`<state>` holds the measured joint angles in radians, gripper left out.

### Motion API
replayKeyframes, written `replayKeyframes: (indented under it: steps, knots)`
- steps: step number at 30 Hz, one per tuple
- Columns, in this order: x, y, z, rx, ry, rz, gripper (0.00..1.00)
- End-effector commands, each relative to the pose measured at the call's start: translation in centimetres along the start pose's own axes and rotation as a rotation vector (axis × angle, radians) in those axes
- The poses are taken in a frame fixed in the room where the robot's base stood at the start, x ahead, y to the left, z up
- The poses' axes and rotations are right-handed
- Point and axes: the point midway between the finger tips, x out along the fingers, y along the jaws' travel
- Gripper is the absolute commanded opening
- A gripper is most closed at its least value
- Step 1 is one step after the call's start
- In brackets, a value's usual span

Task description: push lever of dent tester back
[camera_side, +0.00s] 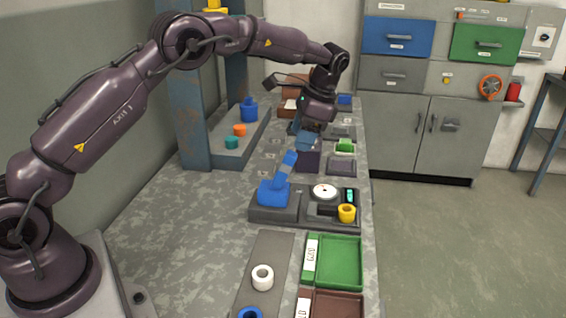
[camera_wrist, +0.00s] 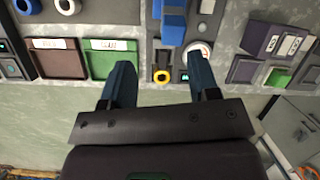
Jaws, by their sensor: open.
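The dent tester (camera_side: 268,216) is a dark grey base on the bench with a blue block, a white round dial (camera_side: 325,191) and a yellow ring-shaped cup (camera_side: 347,213). Its blue lever (camera_side: 287,163) rises from the block and tilts up to the right. In the wrist view the lever (camera_wrist: 173,28) lies at the top centre, with the yellow ring (camera_wrist: 162,76) below it. My gripper (camera_side: 305,140) is open and empty, just above and beyond the lever's upper end. In the wrist view its blue fingers (camera_wrist: 160,66) stand left and right of the tester's near part. I cannot tell whether a finger touches the lever.
A green tray (camera_side: 339,262) and a brown tray (camera_side: 338,304) lie in front of the tester. A white ring (camera_side: 262,277) sits on a grey strip beside them. Purple trays (camera_wrist: 247,70) lie on the other side. A blue-grey post (camera_side: 194,110) stands at back left.

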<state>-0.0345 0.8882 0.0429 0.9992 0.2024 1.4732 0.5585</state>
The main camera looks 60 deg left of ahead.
Motion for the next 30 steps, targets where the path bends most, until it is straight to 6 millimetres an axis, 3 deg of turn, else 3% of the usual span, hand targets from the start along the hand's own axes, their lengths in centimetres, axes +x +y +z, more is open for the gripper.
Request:
replayKeyframes:
  steps: [2,7,13,17,30]
  knots:
    - [0.1,-1.0,-0.9,0.065,-0.028,-0.010,0.55]
    - [-3.3,-2.0,-0.2,0.190,-0.049,-0.034,0.55]
    - [-2.3,-1.7,0.3,0.253,-0.078,-0.011,0.55]
    - [-0.7,-1.7,0.5,0.250,-0.078,-0.010,0.55]
    - [8.0,-1.9,1.1,0.248,-0.076,-0.011,0.55]
